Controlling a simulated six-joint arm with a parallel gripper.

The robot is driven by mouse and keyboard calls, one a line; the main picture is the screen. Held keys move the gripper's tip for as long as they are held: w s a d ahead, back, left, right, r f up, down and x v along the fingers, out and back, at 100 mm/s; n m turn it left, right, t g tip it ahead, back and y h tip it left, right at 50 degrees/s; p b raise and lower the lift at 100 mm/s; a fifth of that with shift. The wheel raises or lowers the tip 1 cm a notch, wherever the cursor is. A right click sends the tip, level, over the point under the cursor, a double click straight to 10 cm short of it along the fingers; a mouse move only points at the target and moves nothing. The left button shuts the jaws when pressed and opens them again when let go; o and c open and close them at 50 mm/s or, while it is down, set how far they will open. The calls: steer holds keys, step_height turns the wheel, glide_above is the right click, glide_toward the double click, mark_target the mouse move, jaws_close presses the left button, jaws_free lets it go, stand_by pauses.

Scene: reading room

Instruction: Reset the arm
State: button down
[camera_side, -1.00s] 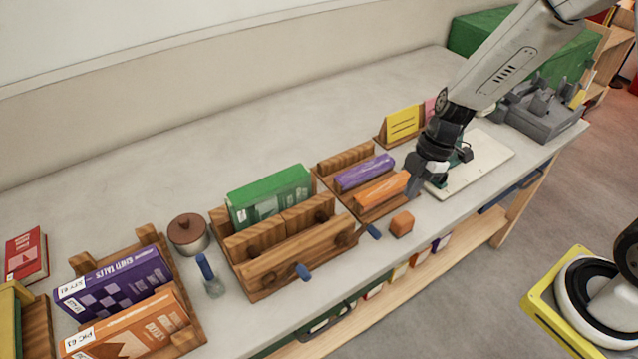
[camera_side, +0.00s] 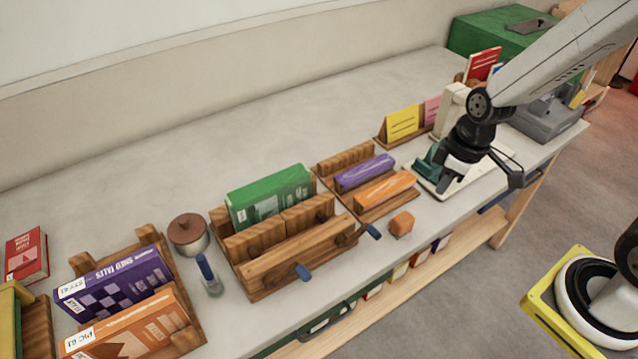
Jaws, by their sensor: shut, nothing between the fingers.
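My gripper (camera_side: 447,186) is shut and empty. It hangs above the cream base plate (camera_side: 483,178) of a green-and-cream bench device (camera_side: 453,108), right of the small card rack. My arm comes in from the upper right and hides part of this device. The gripper is clear of the orange block (camera_side: 402,223) on the table. Whether the fingertips touch the plate is hard to tell.
The rack with purple (camera_side: 365,172) and orange pieces is left of my gripper. A wooden press (camera_side: 290,250) holds a green book (camera_side: 270,195). A lidded pot (camera_side: 188,233) and boxed books (camera_side: 113,283) stand further left. The table's back left is clear.

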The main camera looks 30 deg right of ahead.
steer(key=m, duration=0.2)
steer(key=s+r+m, duration=0.1)
steer(key=s+m+t+h, duration=0.1)
steer(key=m, duration=0.1)
steer(key=shift+d+r+m, duration=0.3)
steer(key=shift+d+r, duration=0.05)
stand_by(1.0)
